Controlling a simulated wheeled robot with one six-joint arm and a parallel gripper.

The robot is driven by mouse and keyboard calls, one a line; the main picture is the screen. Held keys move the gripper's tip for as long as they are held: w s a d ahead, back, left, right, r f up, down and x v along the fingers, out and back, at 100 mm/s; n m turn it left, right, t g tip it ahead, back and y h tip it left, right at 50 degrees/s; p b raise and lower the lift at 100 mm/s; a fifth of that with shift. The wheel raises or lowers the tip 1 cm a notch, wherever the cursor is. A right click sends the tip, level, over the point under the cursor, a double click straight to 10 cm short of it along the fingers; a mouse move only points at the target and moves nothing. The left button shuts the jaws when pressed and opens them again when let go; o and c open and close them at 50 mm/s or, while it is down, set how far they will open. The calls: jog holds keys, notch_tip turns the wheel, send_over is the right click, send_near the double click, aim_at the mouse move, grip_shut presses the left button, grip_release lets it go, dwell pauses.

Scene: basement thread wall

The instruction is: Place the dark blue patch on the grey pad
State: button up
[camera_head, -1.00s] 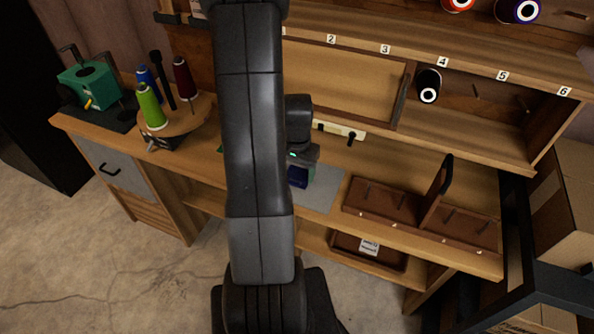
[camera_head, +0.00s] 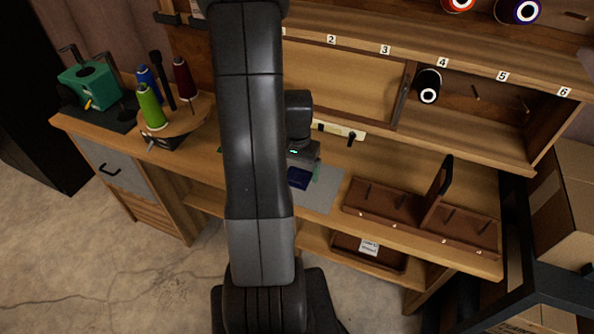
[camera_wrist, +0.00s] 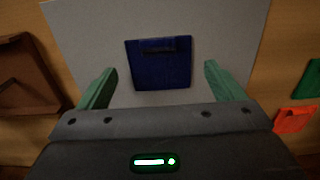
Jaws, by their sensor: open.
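The dark blue patch (camera_wrist: 158,68) lies flat on the grey pad (camera_wrist: 218,30) in the wrist view, with a small raised strip near its far edge. In the head view the patch (camera_head: 298,179) shows beside my arm, on the visible part of the pad (camera_head: 325,188). My gripper (camera_wrist: 160,84) is open, its two green fingers standing apart on either side of the patch, touching neither edge. In the head view my gripper (camera_head: 304,166) is just above the patch, and my arm hides much of the pad.
A brown pegged tray (camera_head: 405,208) stands right of the pad. Red (camera_wrist: 294,119) and green (camera_wrist: 308,80) patches lie at the right in the wrist view. Thread cones (camera_head: 151,106) and a green machine (camera_head: 88,84) stand at the left of the bench. A black spool (camera_head: 428,86) hangs under label 4.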

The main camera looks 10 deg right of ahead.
aim_at(297, 178)
notch_tip(297, 178, up, 11)
dwell(0.3)
jog(key=shift+f, duration=0.1)
